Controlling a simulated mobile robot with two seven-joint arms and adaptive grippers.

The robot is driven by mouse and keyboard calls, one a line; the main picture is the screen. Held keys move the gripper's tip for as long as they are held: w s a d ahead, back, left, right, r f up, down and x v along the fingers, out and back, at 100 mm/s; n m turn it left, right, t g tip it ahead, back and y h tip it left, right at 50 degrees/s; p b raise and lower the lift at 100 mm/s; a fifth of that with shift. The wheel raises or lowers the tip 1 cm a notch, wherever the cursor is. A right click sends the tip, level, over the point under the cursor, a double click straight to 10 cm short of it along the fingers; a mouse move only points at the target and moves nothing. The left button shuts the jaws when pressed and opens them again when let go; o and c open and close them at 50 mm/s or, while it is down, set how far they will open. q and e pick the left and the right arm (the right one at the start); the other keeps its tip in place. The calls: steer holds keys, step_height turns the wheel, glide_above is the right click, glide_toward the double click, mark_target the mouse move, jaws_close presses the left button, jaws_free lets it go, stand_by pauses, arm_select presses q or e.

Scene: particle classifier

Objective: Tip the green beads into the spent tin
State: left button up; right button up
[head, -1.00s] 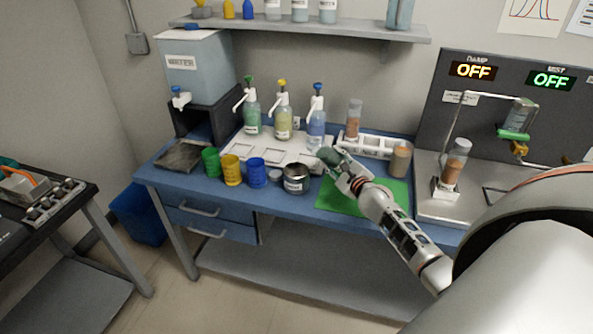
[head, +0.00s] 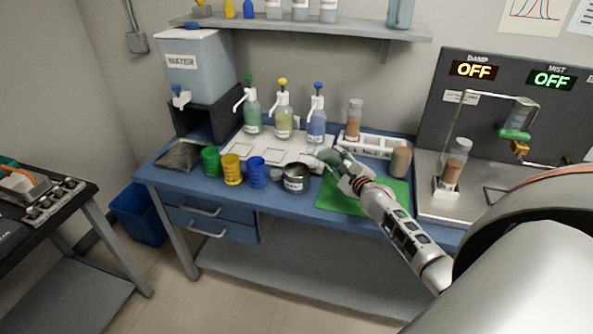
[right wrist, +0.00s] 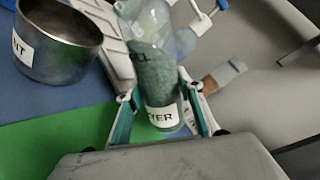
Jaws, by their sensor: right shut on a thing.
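My right gripper (head: 342,168) is shut on a clear tube of green beads (head: 329,157), above the bench. In the right wrist view the tube (right wrist: 152,75) sits between the two teal-padded fingers (right wrist: 160,118). Its label is partly hidden and ends in "YER". The green beads fill its lower part, and its upper part looks clear. The tube looks tilted. The spent tin (head: 296,178), a round metal tin, stands on the bench just left of the gripper. It also shows at the upper left of the right wrist view (right wrist: 55,68), apart from the tube, its inside looking empty.
Green, yellow and blue cups (head: 231,169) stand left of the tin, with a small lid-like disc (head: 276,174) between. Pump bottles (head: 283,115) stand behind. A green mat (head: 340,200) lies under my gripper. A rack (head: 372,147) and a brown-filled jar (head: 401,160) are right.

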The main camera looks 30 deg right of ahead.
arm_select(q)
steer(key=shift+w+d+b, duration=0.1)
steer(key=shift+d+b, duration=0.15)
steer(key=shift+b, duration=0.05)
arm_select(e)
steer(key=shift+d+f, duration=0.1)
steer(key=shift+f, duration=0.05)
steer(key=shift+f+n+b, duration=0.15)
steer(key=shift+n+b, duration=0.15)
steer(key=shift+d+f+n+b, duration=0.2)
steer(key=shift+n+b, duration=0.1)
steer(key=shift+b, duration=0.1)
arm_select(q)
steer(key=shift+w+d+f+h, duration=0.15)
steer(key=shift+w+d+h, duration=0.1)
steer(key=shift+d+h, duration=0.25)
steer(key=shift+w+b, duration=0.1)
steer(key=shift+b, duration=0.2)
arm_select(e)
steer(key=shift+s+f, duration=0.1)
steer(key=shift+f, duration=0.05)
arm_select(q)
steer(key=shift+w+d+r, duration=0.1)
steer(key=shift+r, duration=0.15)
arm_select(e)
steer(key=shift+r+n+h, duration=0.3)
